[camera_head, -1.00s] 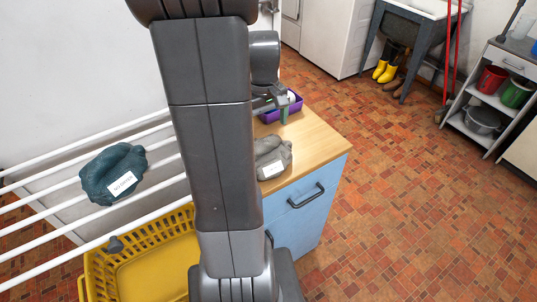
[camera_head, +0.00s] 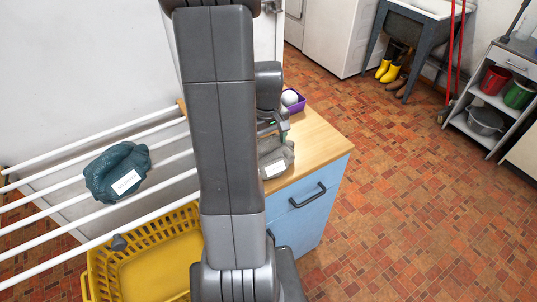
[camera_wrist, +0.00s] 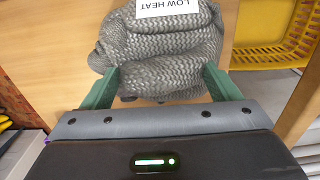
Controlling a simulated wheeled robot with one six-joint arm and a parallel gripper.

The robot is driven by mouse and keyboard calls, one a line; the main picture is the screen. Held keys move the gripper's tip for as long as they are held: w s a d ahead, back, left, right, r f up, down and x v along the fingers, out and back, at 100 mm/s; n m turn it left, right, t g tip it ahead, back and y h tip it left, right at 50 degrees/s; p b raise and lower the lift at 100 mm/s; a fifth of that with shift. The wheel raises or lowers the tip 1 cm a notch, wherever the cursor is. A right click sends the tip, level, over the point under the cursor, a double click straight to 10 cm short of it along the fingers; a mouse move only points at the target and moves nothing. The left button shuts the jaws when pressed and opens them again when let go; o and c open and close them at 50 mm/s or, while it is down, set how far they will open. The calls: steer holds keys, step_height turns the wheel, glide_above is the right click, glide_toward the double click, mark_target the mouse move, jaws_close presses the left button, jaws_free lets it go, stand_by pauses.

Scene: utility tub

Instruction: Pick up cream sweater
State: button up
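A bundled grey knit garment (camera_head: 277,162) with a white label lies on the wooden top of the blue cabinet; it looks grey rather than cream. In the wrist view the knit garment (camera_wrist: 165,50) shows a label reading "LOW HEAT". My gripper (camera_wrist: 160,80) has its two green fingers wide apart, one on each side of the garment's near part. I cannot tell whether they touch it. In the head view my arm hides part of the garment and most of my gripper (camera_head: 275,128).
A dark teal bundle (camera_head: 110,168) with a label lies on the white drying rack (camera_head: 60,225). A yellow basket (camera_head: 150,262) stands below it. The tiled floor at right is clear.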

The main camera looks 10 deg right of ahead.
steer(key=c, duration=1.1)
steer(key=shift+r, duration=0.1)
steer(key=shift+c, duration=0.2)
step_height(320, 180, up, 10)
